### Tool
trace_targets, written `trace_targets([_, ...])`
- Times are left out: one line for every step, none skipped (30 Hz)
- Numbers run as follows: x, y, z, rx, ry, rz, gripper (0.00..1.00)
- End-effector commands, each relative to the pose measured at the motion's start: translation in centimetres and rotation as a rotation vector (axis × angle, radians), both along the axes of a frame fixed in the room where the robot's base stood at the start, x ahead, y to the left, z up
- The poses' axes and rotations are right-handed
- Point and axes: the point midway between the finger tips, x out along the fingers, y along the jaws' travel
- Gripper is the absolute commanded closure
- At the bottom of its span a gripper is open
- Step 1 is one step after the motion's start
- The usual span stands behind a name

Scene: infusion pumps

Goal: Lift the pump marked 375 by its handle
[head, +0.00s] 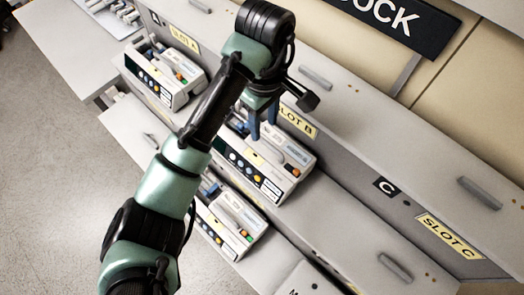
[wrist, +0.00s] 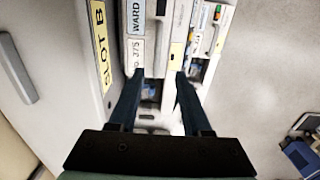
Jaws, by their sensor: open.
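The pump marked 375 (wrist: 137,57) shows its number label in the wrist view, beside a WARD label. My gripper (head: 263,136) is over the top of this pump, fingers pointing down. In the wrist view my gripper (wrist: 159,73) is open, its two dark blue fingers apart on either side of a pale strip of the pump's top. Whether the fingers straddle the handle, and any contact, I cannot tell.
Another white pump (head: 168,98) sits at SLOT A, up and left. A third pump (head: 236,238) stands on the lower shelf close by. The SLOT C (head: 449,236) area to the right looks clear. Grey drawer handles stick out of the cabinet.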

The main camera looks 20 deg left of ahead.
Motion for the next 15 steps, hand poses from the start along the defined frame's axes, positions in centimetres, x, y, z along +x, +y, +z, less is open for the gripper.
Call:
trace_targets([0.0,-0.2,-1.2,-0.003,0.000,-0.003,0.52])
trace_targets([0.0,-0.1,-1.5,-0.003,-0.001,-0.002,0.52])
trace_targets([0.0,-0.1,-1.8,-0.003,-0.001,-0.001,0.52])
trace_targets([0.1,-0.1,-1.9,-0.002,-0.002,-0.001,0.52])
trace_targets([0.1,0.0,-2.0,-0.001,-0.002,-0.002,0.52])
trace_targets([0.1,0.0,-2.2,0.000,-0.002,-0.002,0.52])
trace_targets([0.1,0.0,-2.4,0.000,-0.002,-0.002,0.52])
trace_targets([0.1,0.1,-2.6,-0.001,-0.002,-0.002,0.52])
trace_targets([0.2,0.1,-3.1,-0.002,-0.002,-0.001,0.52])
trace_targets([0.2,0.1,-3.6,-0.001,-0.001,-0.001,0.52])
trace_targets([0.2,0.2,-4.1,-0.002,0.001,-0.002,0.52])
trace_targets([0.3,0.5,-4.2,-0.001,0.001,0.000,0.52])
trace_targets([0.3,0.6,-4.5,0.000,0.003,0.000,0.52])
trace_targets([0.4,0.8,-4.9,0.001,0.002,0.001,0.52])
trace_targets([0.4,0.7,-5.5,0.000,0.001,0.000,0.52])
